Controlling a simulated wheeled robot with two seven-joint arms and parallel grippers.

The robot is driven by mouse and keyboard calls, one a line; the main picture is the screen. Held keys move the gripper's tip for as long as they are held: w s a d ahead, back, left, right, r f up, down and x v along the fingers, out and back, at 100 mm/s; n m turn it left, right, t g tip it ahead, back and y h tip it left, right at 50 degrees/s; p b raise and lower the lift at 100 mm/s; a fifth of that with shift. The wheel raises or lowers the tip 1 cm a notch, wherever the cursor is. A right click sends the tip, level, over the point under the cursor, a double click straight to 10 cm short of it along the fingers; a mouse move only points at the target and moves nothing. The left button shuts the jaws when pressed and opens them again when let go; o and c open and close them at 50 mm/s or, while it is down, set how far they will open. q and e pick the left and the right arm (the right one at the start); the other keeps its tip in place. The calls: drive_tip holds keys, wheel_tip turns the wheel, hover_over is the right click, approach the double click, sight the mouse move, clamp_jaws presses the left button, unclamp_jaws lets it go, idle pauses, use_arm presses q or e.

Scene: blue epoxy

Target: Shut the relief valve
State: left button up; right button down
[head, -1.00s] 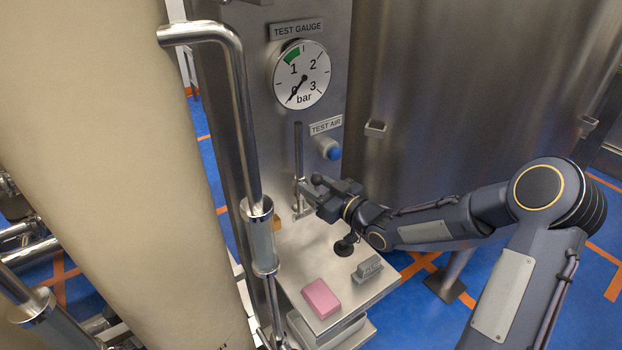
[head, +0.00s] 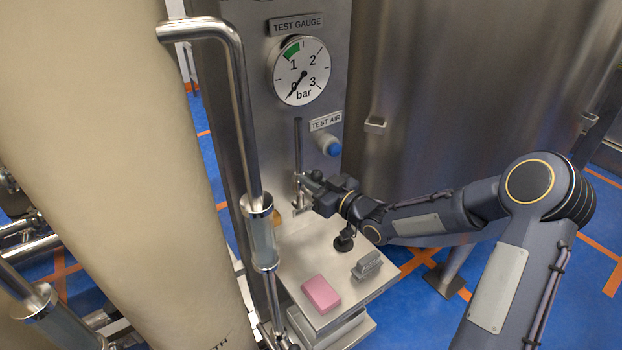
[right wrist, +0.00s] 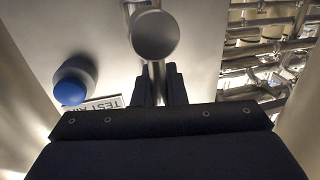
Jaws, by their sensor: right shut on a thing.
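The relief valve (head: 299,188) is a small metal fitting low on the steel panel, below a thin upright rod. My right gripper (head: 312,188) is at this fitting and covers part of it. In the right wrist view the two dark fingers (right wrist: 162,88) are shut on a slim metal bar, the valve's handle, below a round metal end (right wrist: 155,35). How far the handle is turned cannot be told. The test gauge (head: 301,71) above has its needle near 0. My left gripper is not in view.
A blue test air button (head: 333,148) sits right of the rod. A steel shelf (head: 310,245) below carries a pink block (head: 321,294), a grey block (head: 367,265) and a dark knob (head: 344,241). A bent steel pipe (head: 243,110) stands at the left.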

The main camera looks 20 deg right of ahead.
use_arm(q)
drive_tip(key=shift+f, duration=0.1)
use_arm(e)
drive_tip(key=shift+w+r, duration=0.1)
drive_tip(key=shift+r, duration=0.2)
